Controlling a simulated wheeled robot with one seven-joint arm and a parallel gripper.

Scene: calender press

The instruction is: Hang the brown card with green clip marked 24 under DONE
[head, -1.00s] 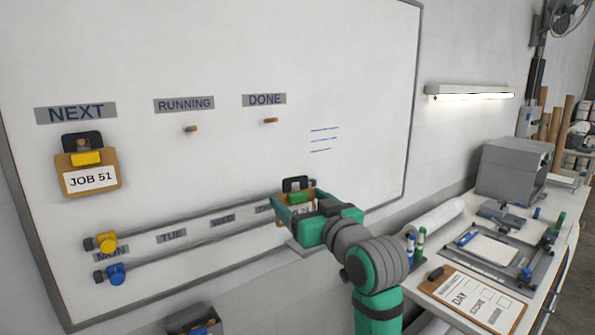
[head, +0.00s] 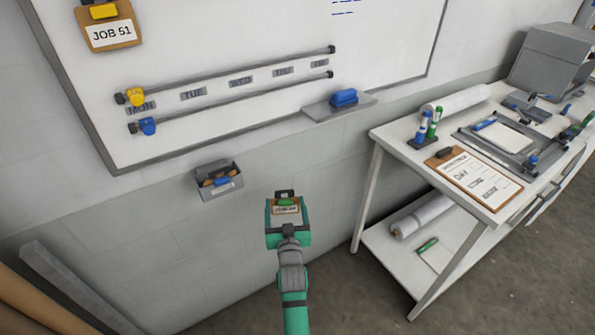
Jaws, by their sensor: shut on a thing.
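My gripper (head: 287,207) is shut on the brown card (head: 285,212) with the green clip, with a dark hanger loop at its top. The card is held upright between the green jaws, in front of the wall below the whiteboard (head: 215,45). The white label on the card is too small to read. The DONE heading and its peg are out of view above the picture.
Two rails (head: 230,69) with sliders cross the board. A grey wall box (head: 218,182) is left of my gripper. A white table (head: 482,201) stands right.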

